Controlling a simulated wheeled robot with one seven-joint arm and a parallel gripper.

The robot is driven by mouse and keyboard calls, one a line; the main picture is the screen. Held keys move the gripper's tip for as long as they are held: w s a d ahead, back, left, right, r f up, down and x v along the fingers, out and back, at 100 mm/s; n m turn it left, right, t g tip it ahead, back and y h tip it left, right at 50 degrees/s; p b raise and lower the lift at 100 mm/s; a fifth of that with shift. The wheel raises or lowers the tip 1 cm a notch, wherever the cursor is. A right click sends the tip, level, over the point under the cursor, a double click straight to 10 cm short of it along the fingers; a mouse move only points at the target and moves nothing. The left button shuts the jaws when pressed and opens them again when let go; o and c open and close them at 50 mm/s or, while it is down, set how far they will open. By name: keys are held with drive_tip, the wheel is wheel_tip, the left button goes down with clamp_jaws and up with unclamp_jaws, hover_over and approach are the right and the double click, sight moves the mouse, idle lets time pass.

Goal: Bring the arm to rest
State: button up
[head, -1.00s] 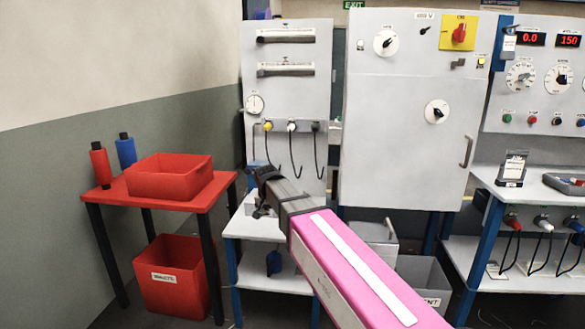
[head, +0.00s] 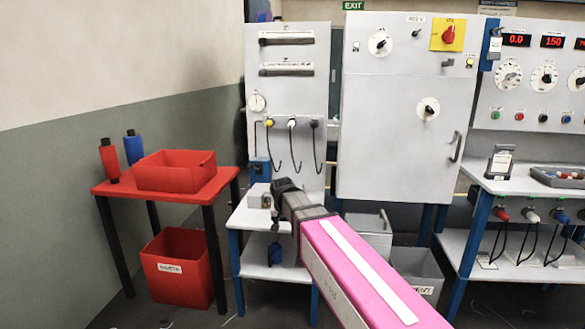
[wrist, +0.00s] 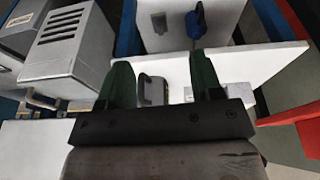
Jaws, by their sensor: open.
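My arm reaches forward from the bottom right in the head view, its pink link in front and my gripper (head: 284,186) at the far end. The gripper is over the right part of a small white table (head: 245,222). In the wrist view my gripper (wrist: 162,80) shows two dark green fingers set wide apart. The fingers are open, with nothing held between them. A small grey object with a dark handle (wrist: 152,90) shows beyond and between the fingers. I cannot tell its exact distance from the fingertips.
A grey bin (head: 420,275) is right of my arm.

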drive_tip(key=s+d+f+g, duration=0.1)
drive_tip(key=s+d+f, duration=0.7)
drive_tip(key=d, duration=0.2)
drive_tip(key=s+d+f+n+g, duration=0.1)
drive_tip(key=s+d+f, duration=0.6)
drive_tip(key=d, duration=0.4)
drive_tip(key=shift+s+d+f+g+y, duration=0.3)
drive_tip(key=shift+s+f+g, duration=0.1)
drive_tip(key=shift+f, duration=0.2)
